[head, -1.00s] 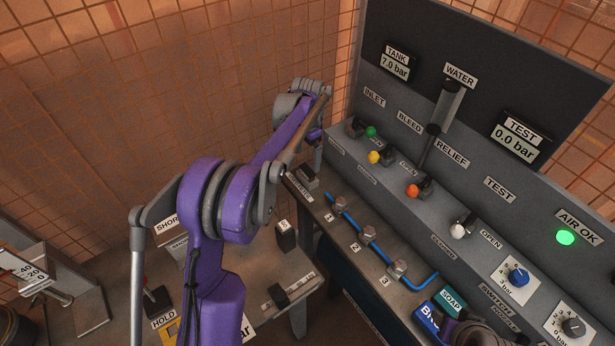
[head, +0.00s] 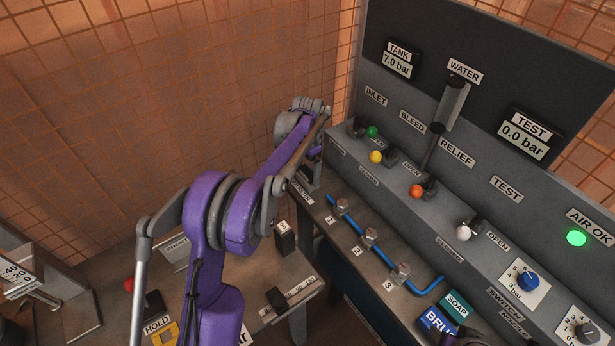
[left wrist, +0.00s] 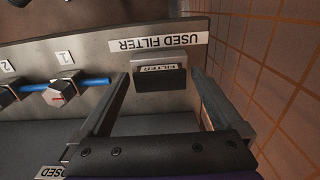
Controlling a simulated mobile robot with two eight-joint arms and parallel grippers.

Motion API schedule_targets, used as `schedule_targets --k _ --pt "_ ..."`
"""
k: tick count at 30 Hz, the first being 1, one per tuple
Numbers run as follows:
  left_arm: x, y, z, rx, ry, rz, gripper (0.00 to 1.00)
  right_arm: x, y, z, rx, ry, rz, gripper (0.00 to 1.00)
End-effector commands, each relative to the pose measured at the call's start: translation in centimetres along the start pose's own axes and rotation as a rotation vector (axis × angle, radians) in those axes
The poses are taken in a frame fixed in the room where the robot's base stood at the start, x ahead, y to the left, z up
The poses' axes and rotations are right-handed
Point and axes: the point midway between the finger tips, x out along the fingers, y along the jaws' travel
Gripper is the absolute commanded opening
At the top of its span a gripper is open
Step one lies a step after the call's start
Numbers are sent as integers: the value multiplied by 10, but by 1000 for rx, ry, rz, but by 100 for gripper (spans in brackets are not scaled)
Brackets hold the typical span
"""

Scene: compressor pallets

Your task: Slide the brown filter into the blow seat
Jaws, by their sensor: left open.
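In the left wrist view a small block with a FILTER label (left wrist: 160,78) stands at the sign USED FILTER; its front looks dark grey, and I cannot make out brown. My left gripper (left wrist: 160,88) is open, with one finger on each side of the block and visible gaps beside it. In the head view my left gripper (head: 307,178) is at the far left end of the bench, mostly hidden behind its own arm, and covers the block. I cannot make out the blow seat.
A blue pipe with several hex fittings (head: 371,237) runs along the bench, right of the left gripper. The valve panel (head: 440,215) rises behind it. A lower table (head: 255,290) with black blocks stands at the left. A tiled wall is close behind the gripper.

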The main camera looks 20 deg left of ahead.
Motion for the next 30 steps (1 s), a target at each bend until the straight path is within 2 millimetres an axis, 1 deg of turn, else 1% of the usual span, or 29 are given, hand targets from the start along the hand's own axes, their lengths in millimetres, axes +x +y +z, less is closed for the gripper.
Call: schedule_targets --k 23,27,29,30 --pt "0 0 0 0 0 0 100 1 0 1 0 -1 0 50" --pt "0 0 0 0 0 0 75 1 0 1 0 -1 0 50" --pt "0 0 0 0 0 0 64 1 0 1 0 -1 0 50" --pt "0 0 0 0 0 0 57 1 0 1 0 -1 0 50"
